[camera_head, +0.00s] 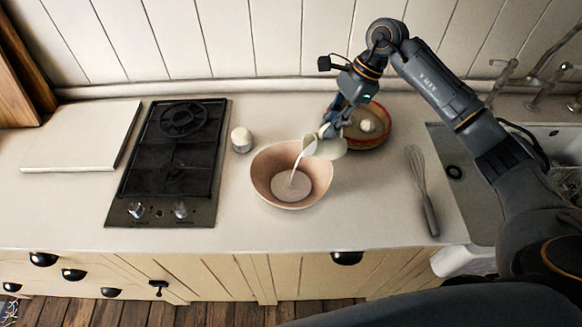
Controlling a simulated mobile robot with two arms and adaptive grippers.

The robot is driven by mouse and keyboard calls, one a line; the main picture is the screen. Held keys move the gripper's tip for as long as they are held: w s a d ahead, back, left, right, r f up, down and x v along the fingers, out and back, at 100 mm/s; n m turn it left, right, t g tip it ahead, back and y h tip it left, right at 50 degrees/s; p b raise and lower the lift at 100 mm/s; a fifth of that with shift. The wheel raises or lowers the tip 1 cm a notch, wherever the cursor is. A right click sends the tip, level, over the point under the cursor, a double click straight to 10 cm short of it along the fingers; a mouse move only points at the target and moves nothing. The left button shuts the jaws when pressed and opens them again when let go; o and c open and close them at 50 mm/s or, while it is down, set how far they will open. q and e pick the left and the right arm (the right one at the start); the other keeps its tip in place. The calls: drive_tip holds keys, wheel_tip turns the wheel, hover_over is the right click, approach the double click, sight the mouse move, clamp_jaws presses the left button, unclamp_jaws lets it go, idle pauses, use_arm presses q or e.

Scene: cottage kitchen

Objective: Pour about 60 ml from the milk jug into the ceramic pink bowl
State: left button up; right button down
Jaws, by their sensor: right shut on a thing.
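The pink ceramic bowl (262,178) stands on the counter at the centre. The milk jug (329,148) is pale and tilted to the left over the bowl's right rim. A thin white stream of milk (297,166) runs from its lip into the bowl, where a white pool (290,186) lies at the bottom. My right gripper (328,132) is shut on the jug from behind and above; its fingertips are partly hidden. My left gripper is not in view.
A patterned bowl (382,141) with a white round thing in it stands behind the jug. A whisk (421,188) lies to the right, before the sink (484,191). An egg in a cup (241,140) and a gas hob (172,160) are to the left.

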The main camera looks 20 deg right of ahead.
drive_tip(key=shift+a+f+h+p, duration=0.15)
drive_tip(key=shift+a+h+p, duration=0.55)
drive_tip(key=shift+p, duration=0.45)
idle(0.7)
drive_tip(key=shift+a+h, duration=0.3)
drive_tip(key=shift+a, duration=0.05)
drive_tip(key=shift+d, duration=0.15)
drive_tip(key=d+y+b, duration=0.1)
drive_tip(key=b, duration=0.1)
drive_tip(key=d+y+b, duration=0.1)
drive_tip(key=y+b, duration=0.1)
drive_tip(key=b, duration=0.1)
drive_tip(key=shift+d+f+b, duration=0.2)
drive_tip(key=shift+d+b, duration=0.1)
drive_tip(key=shift+d, duration=0.1)
drive_tip(key=shift+d+r+y+b, duration=0.25)
drive_tip(key=shift+y+b, duration=0.05)
drive_tip(key=shift+y, duration=0.1)
drive_tip(key=shift+d+r, duration=0.1)
drive_tip(key=shift+r, duration=0.2)
drive_tip(key=y+b, duration=0.1)
drive_tip(key=b, duration=0.2)
drive_tip(key=shift+d+f+y, duration=0.1)
drive_tip(key=shift+d+y, duration=0.15)
drive_tip(key=shift+y, duration=0.15)
drive_tip(key=shift+w+d+y+b, duration=0.1)
drive_tip(key=shift+d+y+b, duration=0.5)
drive_tip(key=shift+b, duration=0.4)
drive_tip(key=shift+r, duration=0.3)
